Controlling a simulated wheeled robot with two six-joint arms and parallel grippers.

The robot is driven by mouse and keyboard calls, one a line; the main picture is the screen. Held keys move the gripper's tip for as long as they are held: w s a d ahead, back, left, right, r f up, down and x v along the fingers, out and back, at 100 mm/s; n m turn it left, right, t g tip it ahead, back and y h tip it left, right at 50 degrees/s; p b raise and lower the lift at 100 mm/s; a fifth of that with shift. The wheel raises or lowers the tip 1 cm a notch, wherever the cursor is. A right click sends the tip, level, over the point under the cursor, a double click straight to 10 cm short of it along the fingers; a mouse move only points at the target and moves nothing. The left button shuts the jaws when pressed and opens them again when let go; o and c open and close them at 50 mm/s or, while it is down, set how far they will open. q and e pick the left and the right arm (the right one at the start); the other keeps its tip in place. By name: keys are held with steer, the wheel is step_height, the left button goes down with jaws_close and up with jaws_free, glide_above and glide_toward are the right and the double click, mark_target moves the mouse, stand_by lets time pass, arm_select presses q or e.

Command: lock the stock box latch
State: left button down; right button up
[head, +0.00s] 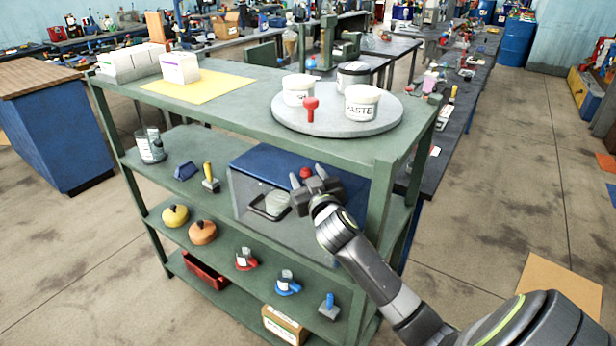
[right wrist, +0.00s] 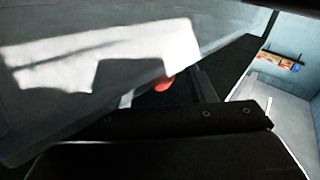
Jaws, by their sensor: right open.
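The stock box (head: 322,238) is a grey box with a blue top (head: 262,160), standing on the rack's middle shelf. A black handle loop (head: 256,211) is on its front. A small red knob (head: 305,172), which may be the latch, shows just beyond my right gripper (head: 306,183). The gripper is open at the box's upper front, with nothing seen held. In the right wrist view a red piece (right wrist: 163,84) shows beside a grey panel (right wrist: 60,105), past the dark gripper body. Contact with the latch cannot be told. My left gripper is not in view.
The green rack's top (head: 235,115) hangs over the box and a rack post (head: 380,205) stands close to its right. A round grey turntable (head: 335,125) with tubs sits above. Yellow-handled (head: 209,178) and blue (head: 186,171) items lie left of the box.

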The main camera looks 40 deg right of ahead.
jaws_close()
steer(key=shift+s+a+r+n+y+p, duration=0.15)
steer(key=shift+n+y+p, duration=0.25)
steer(key=shift+y+p, duration=0.2)
steer(key=shift+y, duration=0.3)
steer(key=shift+f+n+t, duration=0.2)
steer(key=shift+n+t, duration=0.1)
jaws_free()
steer(key=shift+a, duration=0.1)
